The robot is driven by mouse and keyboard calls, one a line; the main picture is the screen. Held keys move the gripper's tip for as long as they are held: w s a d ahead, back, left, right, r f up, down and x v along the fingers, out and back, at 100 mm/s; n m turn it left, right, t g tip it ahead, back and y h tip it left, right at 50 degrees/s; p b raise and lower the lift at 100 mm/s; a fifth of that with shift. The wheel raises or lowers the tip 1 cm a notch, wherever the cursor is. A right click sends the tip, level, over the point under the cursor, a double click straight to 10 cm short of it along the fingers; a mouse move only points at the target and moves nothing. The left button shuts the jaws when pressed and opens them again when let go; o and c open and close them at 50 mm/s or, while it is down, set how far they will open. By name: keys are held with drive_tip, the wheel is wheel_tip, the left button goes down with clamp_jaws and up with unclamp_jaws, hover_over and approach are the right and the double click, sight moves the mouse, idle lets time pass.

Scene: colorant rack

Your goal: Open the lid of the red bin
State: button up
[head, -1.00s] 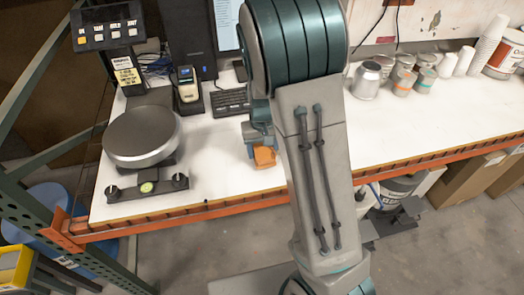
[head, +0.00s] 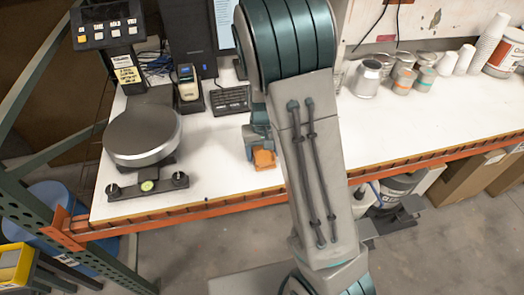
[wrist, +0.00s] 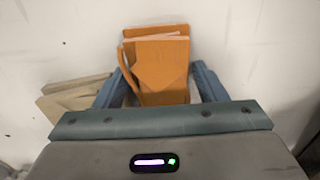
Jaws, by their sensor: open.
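I see no red bin or lid in either view. My gripper (head: 257,145) is over the white workbench, left of my arm's lower link. In the wrist view, my gripper (wrist: 159,82) is open, with one blue finger on each side of an orange block-like object (wrist: 158,62). This orange object also shows in the head view (head: 264,159), low at the gripper, close to the bench top. I cannot tell whether the fingers touch it. My arm hides part of the bench behind it.
A round grey scale (head: 142,137) stands on the left of the workbench (head: 215,150), beside a handheld device (head: 187,84) and a keyboard (head: 230,99). Cans (head: 366,79) and cups stand at the back right. An orange beam (head: 210,206) runs along the bench's front edge.

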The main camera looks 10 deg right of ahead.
sight(263, 151)
wheel_tip(263, 151, up, 12)
drive_tip(key=b, duration=0.1)
drive_tip(key=s+r+t, duration=0.1)
drive_tip(key=s+r, duration=0.2)
drive_tip(key=s, duration=0.6)
drive_tip(key=s+d+r+t, duration=0.1)
drive_tip(key=s+r+t, duration=0.1)
drive_tip(key=s, duration=0.7)
drive_tip(key=shift+v, duration=0.9)
drive_tip(key=shift+s+t, duration=0.3)
drive_tip(key=shift+c, duration=1)
drive_tip(key=shift+s+f, duration=0.1)
drive_tip(key=shift+s, duration=0.05)
drive_tip(key=c, duration=0.5)
drive_tip(key=shift+c, duration=0.2)
